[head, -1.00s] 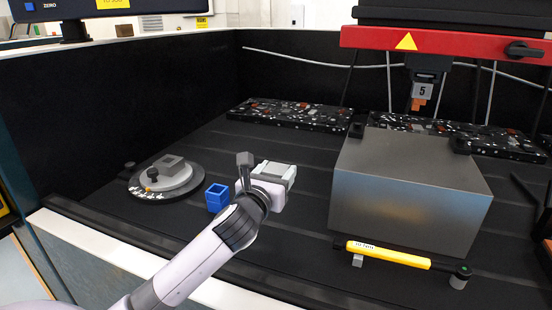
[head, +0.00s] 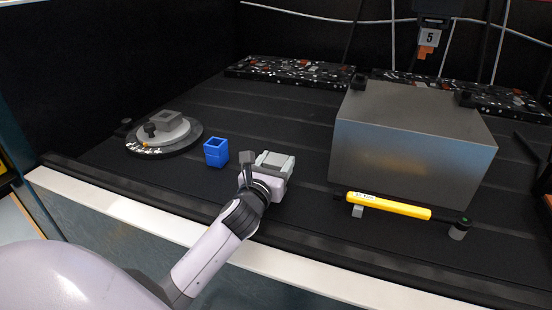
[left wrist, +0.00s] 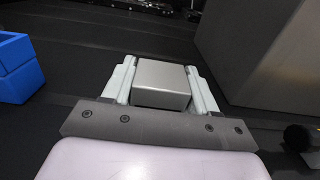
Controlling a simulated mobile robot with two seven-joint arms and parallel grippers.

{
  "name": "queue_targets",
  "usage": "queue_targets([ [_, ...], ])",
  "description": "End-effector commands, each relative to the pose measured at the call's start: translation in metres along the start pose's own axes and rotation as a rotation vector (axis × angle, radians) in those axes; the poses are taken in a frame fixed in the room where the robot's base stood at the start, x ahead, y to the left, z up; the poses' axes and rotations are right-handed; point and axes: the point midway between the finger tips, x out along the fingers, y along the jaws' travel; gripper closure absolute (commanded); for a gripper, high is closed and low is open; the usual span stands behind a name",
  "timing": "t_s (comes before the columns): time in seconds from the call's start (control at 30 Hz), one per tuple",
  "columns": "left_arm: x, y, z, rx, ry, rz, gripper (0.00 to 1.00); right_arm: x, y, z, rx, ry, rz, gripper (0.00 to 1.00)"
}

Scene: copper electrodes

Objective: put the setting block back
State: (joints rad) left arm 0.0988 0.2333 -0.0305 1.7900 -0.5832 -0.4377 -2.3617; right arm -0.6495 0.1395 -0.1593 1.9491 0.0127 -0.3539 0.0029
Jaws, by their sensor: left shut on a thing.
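The setting block is a plain silver-grey metal block (left wrist: 163,82), seen in the left wrist view between the two pale fingers of my left gripper (left wrist: 163,84). The fingers press on its two sides. In the head view my left gripper (head: 275,162) is over the front part of the dark bed, between a small blue open-topped box (head: 215,153) and a large steel block (head: 410,145). The block is largely hidden there by the gripper. I cannot tell whether its underside touches the bed. My right gripper is not in view.
A round dial-like fixture (head: 164,134) stands at the left. A yellow-handled tool (head: 388,206) lies in front of the steel block. Speckled black strips (head: 290,70) lie at the back. A head marked 5 (head: 430,37) hangs at upper right. The bed is bare behind my gripper.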

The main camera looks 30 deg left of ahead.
Motion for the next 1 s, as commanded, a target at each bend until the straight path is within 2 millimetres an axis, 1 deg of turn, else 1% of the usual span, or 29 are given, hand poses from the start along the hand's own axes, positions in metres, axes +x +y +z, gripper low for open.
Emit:
queue_targets([
  [0.03,0.001,0.000,0.006,0.000,-0.014,-0.002,1.00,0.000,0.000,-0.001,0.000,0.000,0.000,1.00],
  [0.27,0.001,0.000,0.003,0.000,-0.013,-0.002,1.00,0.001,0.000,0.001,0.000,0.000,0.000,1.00],
  [0.3,0.000,0.000,-0.002,0.000,-0.001,0.000,0.36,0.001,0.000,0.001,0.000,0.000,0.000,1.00],
  [0.37,0.000,0.000,-0.002,0.000,0.000,0.000,0.17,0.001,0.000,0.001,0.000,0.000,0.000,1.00],
  [0.63,0.000,0.000,-0.002,0.000,0.000,0.000,0.17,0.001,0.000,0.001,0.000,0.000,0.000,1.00],
  [0.73,0.000,0.000,0.003,-0.001,0.000,0.000,0.17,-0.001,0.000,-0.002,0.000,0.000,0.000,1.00],
  [0.87,-0.013,0.000,0.000,0.001,0.001,-0.001,0.17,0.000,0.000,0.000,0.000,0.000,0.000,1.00],
  [1.0,-0.036,0.000,-0.001,0.001,0.002,-0.001,0.17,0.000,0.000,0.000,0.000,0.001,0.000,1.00],
])
